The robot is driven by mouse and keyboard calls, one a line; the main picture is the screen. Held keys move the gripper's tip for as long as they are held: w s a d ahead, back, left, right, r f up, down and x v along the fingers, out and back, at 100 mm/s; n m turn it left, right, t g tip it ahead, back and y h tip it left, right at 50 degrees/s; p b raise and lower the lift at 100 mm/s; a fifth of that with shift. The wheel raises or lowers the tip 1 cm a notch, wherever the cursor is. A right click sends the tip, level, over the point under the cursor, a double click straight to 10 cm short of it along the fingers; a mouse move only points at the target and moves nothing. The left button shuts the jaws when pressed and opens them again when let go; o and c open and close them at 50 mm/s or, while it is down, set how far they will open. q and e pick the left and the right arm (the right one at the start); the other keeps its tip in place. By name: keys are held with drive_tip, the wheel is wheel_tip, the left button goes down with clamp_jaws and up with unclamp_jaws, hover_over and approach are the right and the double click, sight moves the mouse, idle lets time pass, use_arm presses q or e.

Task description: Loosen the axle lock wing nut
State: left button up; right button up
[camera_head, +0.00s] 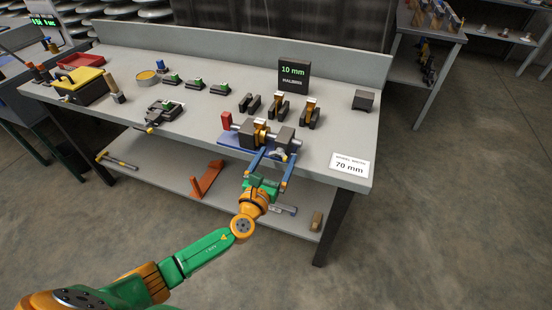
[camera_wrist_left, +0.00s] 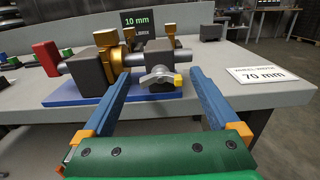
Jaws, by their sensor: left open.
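The axle lock wing nut (camera_wrist_left: 157,79) is a silver knob with a yellow tip on the front of a dark block (camera_wrist_left: 153,57). It also shows small in the head view (camera_head: 278,154). A steel axle (camera_wrist_left: 134,59) runs through the dark blocks and a gold wheel-like part (camera_wrist_left: 109,52), all on a blue base (camera_wrist_left: 72,94). My left gripper (camera_head: 272,156) is open, its blue fingers pointing at the fixture. In the left wrist view the wing nut lies between and beyond the fingertips (camera_wrist_left: 158,77), apart from them. My right gripper is not in view.
A red block (camera_head: 226,120) stands at the axle's left end. A 10 mm display (camera_head: 293,76) and several dark holders stand behind. A 70 mm sign (camera_head: 349,164) lies on the workbench (camera_head: 330,125) to the right. A lower shelf (camera_head: 165,165) lies beneath.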

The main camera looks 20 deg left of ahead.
use_arm(q)
drive_tip(key=shift+s+r, duration=0.1)
drive_tip(key=shift+s, duration=0.05)
drive_tip(key=c, duration=1.4)
drive_tip(key=shift+n, duration=0.3)
drive_tip(key=n+b, duration=0.1)
drive_tip(key=n, duration=0.1)
drive_tip(key=shift+n+b, duration=0.35)
drive_tip(key=shift+n, duration=0.05)
drive_tip(key=n+b, duration=0.2)
drive_tip(key=n, duration=0.3)
drive_tip(key=shift+a, duration=0.1)
drive_tip(key=n+b, duration=0.1)
drive_tip(key=n, duration=0.4)
drive_tip(key=shift+f, duration=0.2)
drive_tip(key=n, duration=0.5)
drive_tip(key=shift+a, duration=0.1)
drive_tip(key=shift+n, duration=0.3)
